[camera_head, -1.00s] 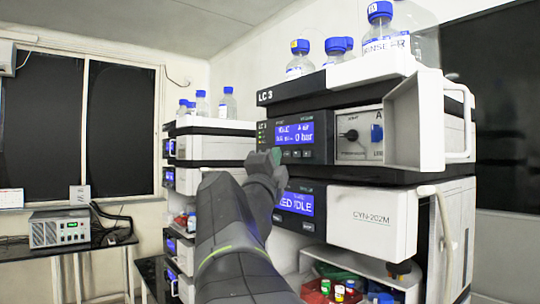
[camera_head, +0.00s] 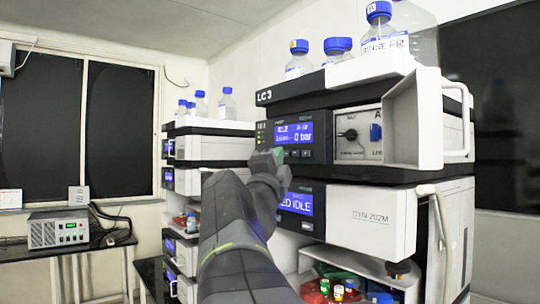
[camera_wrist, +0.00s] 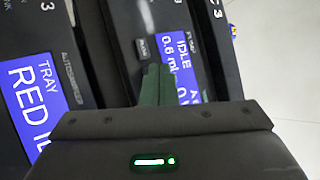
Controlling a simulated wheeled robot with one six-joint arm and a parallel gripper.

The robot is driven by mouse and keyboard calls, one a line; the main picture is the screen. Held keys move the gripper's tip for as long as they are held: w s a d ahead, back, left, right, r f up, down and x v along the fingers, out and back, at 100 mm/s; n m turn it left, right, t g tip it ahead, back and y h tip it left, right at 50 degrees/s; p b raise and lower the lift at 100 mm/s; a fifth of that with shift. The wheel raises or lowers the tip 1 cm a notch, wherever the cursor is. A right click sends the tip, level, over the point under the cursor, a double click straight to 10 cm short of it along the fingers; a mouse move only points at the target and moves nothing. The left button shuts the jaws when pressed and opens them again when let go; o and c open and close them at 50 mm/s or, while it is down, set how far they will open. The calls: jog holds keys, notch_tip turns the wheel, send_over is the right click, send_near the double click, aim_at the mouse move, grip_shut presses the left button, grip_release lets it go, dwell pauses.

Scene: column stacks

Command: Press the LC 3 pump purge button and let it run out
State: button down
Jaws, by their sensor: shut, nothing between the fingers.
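The LC 3 stack carries its label (camera_head: 264,97) on the top unit. Below it is the pump module with a blue display (camera_head: 296,133) showing 0 bar. In the wrist view the pump display (camera_wrist: 184,78) reads IDLE and 0.6 mL. Small buttons (camera_head: 305,153) sit under that display. My gripper (camera_head: 278,156) is shut and empty, at the pump's lower front left. In the wrist view its green fingertips (camera_wrist: 153,72) are close to a pale button (camera_wrist: 141,48) beside the display. I cannot tell whether they touch it. The fingers hide part of the panel.
Blue-capped bottles (camera_head: 338,50) stand on top. Another stack (camera_head: 212,148) stands further left.

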jog(key=shift+w+d, duration=0.15)
jog(key=shift+d, duration=0.05)
dwell(0.3)
jog(key=shift+a, duration=0.1)
jog(key=shift+s+a, duration=0.5)
jog(key=shift+a, duration=0.05)
jog(key=shift+s+a+p, duration=0.3)
jog(key=shift+s+a, duration=0.45)
jog(key=shift+a, duration=0.3)
jog(key=shift+s+a+p, duration=0.3)
jog(key=shift+s+a, duration=0.4)
jog(key=shift+a, duration=0.3)
jog(key=shift+d, duration=0.1)
